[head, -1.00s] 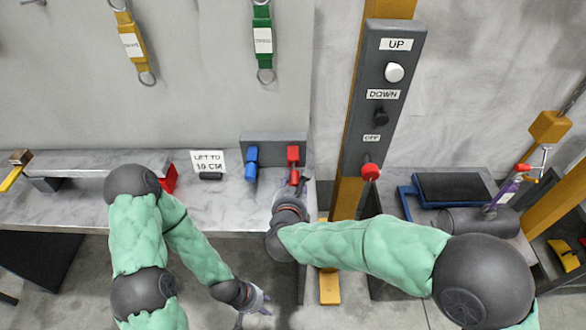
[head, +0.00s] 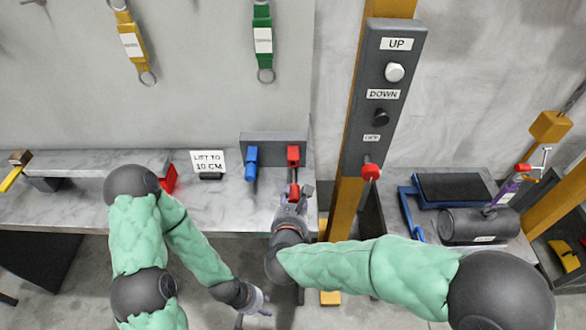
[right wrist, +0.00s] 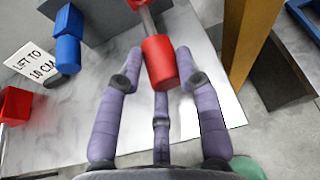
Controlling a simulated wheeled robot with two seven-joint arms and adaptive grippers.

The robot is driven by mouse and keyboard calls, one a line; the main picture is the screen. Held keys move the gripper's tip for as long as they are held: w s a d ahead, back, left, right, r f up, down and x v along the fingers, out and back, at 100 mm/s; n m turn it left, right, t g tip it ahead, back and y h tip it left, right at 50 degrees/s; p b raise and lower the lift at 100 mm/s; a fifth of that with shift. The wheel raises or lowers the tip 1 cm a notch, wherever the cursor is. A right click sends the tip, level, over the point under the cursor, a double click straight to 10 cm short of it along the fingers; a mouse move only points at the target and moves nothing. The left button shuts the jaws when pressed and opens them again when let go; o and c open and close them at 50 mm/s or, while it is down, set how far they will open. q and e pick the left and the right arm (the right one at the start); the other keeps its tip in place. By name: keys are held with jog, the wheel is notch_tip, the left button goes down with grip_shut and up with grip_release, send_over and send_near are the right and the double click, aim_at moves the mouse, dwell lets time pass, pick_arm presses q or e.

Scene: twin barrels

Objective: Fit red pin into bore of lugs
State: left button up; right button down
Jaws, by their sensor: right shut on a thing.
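The red pin (right wrist: 160,62) shows in the right wrist view as a red cylinder with a grey shaft running up toward another red piece (right wrist: 136,4). My right gripper (right wrist: 157,76) is shut on its red cylinder, with purple fingers on both sides. In the head view my right gripper (head: 294,195) is just in front of the red block (head: 293,156) on the grey rack; the fingers partly hide the pin. I cannot tell whether the shaft is clear of the red block. My left gripper (head: 255,300) is low, open and empty in front of the bench. I cannot clearly make out the lugs.
A blue piece (head: 251,162) is beside the red block on the rack (head: 272,142). A button post (head: 384,95) rises right of the bench. Beyond it are a dark barrel (head: 478,226) with a purple fitting (head: 508,192) and a blue-framed black plate (head: 453,188).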

jog(key=shift+s+f, duration=0.1)
jog(key=shift+s, duration=2.45)
